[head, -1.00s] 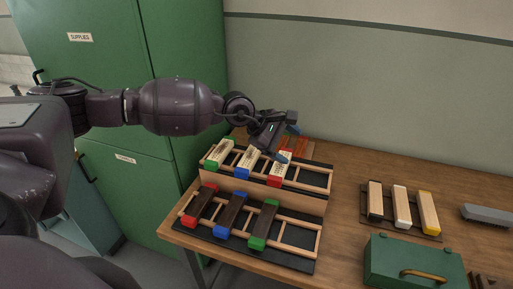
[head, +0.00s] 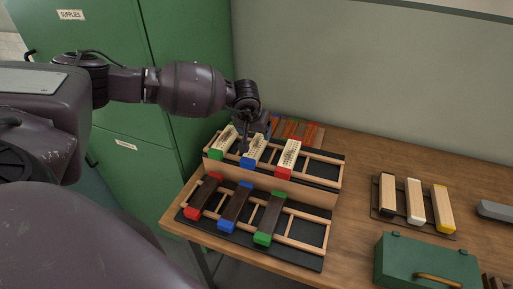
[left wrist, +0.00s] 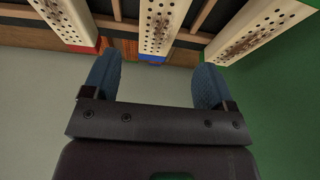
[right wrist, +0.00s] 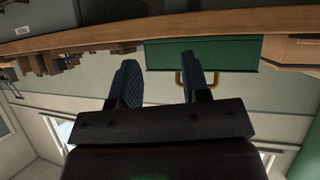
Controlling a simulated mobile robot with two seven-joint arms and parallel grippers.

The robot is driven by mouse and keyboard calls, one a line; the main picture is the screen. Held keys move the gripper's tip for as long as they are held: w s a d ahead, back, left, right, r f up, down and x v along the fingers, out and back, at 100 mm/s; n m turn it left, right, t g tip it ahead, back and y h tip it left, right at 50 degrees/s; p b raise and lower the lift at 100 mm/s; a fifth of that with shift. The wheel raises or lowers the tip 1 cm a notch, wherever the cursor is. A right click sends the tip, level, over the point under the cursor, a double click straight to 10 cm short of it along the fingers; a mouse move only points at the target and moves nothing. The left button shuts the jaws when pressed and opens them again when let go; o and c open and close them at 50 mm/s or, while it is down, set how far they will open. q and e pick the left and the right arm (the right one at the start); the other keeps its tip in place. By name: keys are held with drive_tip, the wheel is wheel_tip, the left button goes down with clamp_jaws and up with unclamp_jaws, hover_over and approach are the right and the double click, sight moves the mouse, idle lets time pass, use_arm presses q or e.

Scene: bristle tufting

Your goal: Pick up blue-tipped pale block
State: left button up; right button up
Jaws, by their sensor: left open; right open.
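The blue-tipped pale block (head: 255,152) lies in the middle of the upper rack, between a green-tipped pale block (head: 224,142) and a red-tipped one (head: 288,158). It has rows of holes, and its blue end faces the front. My left gripper (head: 254,135) is over this block's far part; its fingers are partly hidden in the head view. In the left wrist view the gripper (left wrist: 155,80) is open and empty, with the pale block (left wrist: 162,24) ahead between its blue fingers. My right gripper (right wrist: 160,78) is open and empty, seen only in its wrist view.
A lower rack (head: 302,240) in front holds dark blocks with red, blue and green ends. An orange-red item (head: 300,131) lies behind the upper rack. Black-, white- and yellow-ended blocks (head: 415,200) and a green toolbox (head: 425,262) are at the right. Table between is clear.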

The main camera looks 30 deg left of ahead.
sight(258, 142)
use_arm(q)
drive_tip(key=shift+p+x, duration=0.3)
drive_tip(key=shift+x, duration=3.3)
drive_tip(key=shift+s+d, duration=0.15)
drive_tip(key=c, duration=1.1)
